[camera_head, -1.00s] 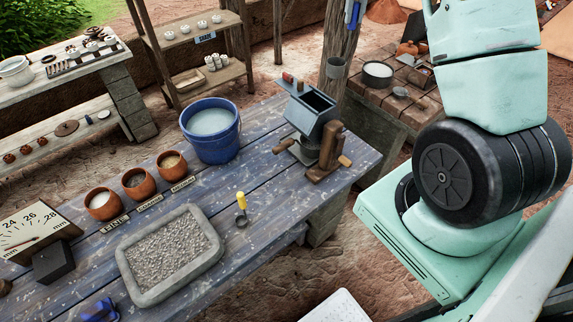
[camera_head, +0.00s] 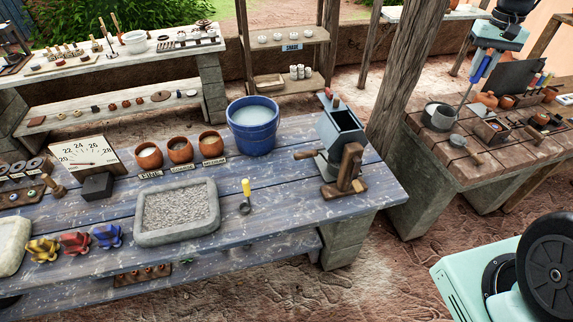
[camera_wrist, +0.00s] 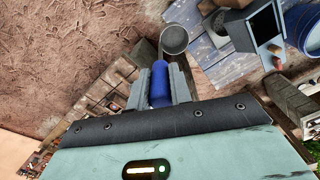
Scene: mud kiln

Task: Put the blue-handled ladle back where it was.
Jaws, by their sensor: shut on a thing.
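The blue-handled ladle has its blue handle (camera_head: 481,68) upright in my gripper (camera_head: 485,58), at the upper right of the head view. In the wrist view, my gripper (camera_wrist: 160,85) is shut on the blue handle (camera_wrist: 160,84), one finger on each side. The grey cup (camera_wrist: 174,40) shows beyond the fingers.
The blue table (camera_head: 290,205) holds a water bucket (camera_head: 253,128), a hand mill (camera_head: 342,150), a gravel tray (camera_head: 178,240) and a yellow-handled scoop (camera_head: 246,190).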

